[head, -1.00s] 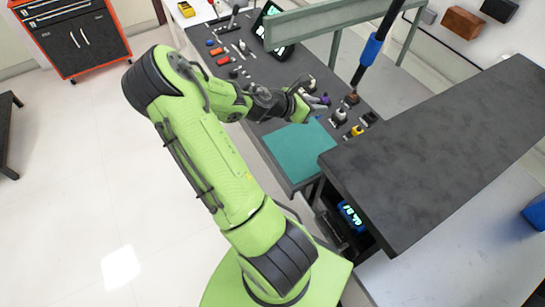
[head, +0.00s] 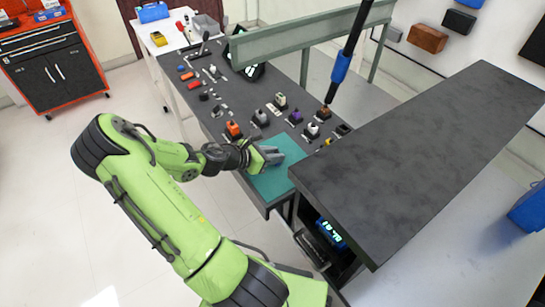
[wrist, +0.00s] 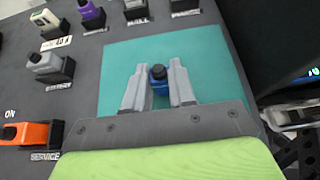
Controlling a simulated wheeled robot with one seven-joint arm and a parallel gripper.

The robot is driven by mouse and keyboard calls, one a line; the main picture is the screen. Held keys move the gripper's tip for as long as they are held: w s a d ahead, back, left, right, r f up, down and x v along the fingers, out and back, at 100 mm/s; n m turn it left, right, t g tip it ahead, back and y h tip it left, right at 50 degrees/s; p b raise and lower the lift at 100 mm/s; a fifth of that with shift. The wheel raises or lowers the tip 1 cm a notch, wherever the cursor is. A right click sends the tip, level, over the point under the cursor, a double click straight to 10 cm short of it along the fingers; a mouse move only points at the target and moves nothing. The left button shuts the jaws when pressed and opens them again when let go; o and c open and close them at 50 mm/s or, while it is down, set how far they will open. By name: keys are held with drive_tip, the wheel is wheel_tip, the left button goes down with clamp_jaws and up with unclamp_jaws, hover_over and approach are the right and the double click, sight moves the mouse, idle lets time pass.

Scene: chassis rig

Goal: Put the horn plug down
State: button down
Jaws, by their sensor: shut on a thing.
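The horn plug (wrist: 160,89), a small blue piece with a dark top, shows between my gripper's two grey fingers in the wrist view; I read no label on it. My gripper (wrist: 159,77) is shut on it. Behind the plug lies the teal mat (wrist: 205,48). In the head view my gripper (head: 279,155) is over the same mat (head: 273,184), at the front end of the dark bench, and the plug cannot be made out there. I cannot tell whether the plug touches the mat.
Beyond the mat several plugs stand in labelled sockets, including an orange (head: 233,129), a grey (head: 261,117) and a purple one (head: 295,117). A raised dark shelf (head: 420,150) borders the mat on the right. A blue-gripped hanging tool (head: 341,67) is above the bench.

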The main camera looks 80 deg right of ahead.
drive_tip(key=shift+r, duration=0.1)
drive_tip(key=c, duration=0.9)
unclamp_jaws()
drive_tip(key=shift+c, duration=0.2)
drive_tip(key=shift+w+a+r, duration=0.1)
drive_tip(key=shift+r, duration=0.1)
drive_tip(key=p+v, duration=0.3)
drive_tip(key=v, duration=0.8)
drive_tip(key=shift+w+a, duration=0.2)
drive_tip(key=shift+a, duration=0.05)
drive_tip(key=shift+r, duration=0.1)
